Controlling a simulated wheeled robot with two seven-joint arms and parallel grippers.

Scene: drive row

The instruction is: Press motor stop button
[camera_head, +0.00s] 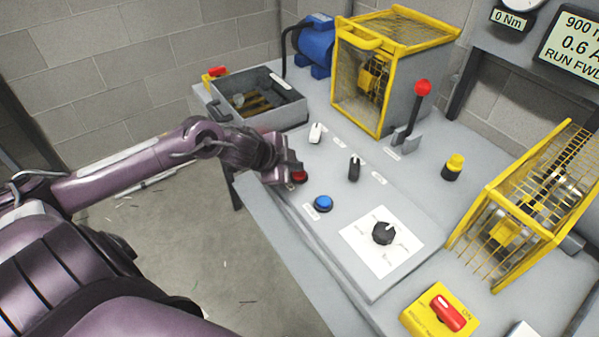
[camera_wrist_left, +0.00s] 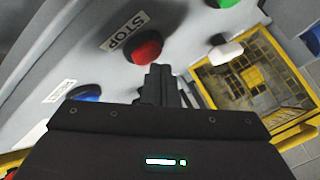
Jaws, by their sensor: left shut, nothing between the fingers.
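The red stop button (camera_head: 300,176) is on the sloped grey panel near its left edge, partly hidden by my gripper in the head view. In the left wrist view the red button (camera_wrist_left: 145,48) sits beside a label reading STOP. My left gripper (camera_head: 288,172) is shut and empty, with its fingertips at the button. In the left wrist view the fingertips (camera_wrist_left: 157,72) overlap the button's lower edge; I cannot tell whether they touch it. My right gripper is not in view.
A blue button (camera_head: 323,203), a white lever (camera_head: 316,132), a black lever (camera_head: 354,167) and a black dial (camera_head: 384,233) share the panel. A green button (camera_wrist_left: 228,3) shows in the wrist view.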

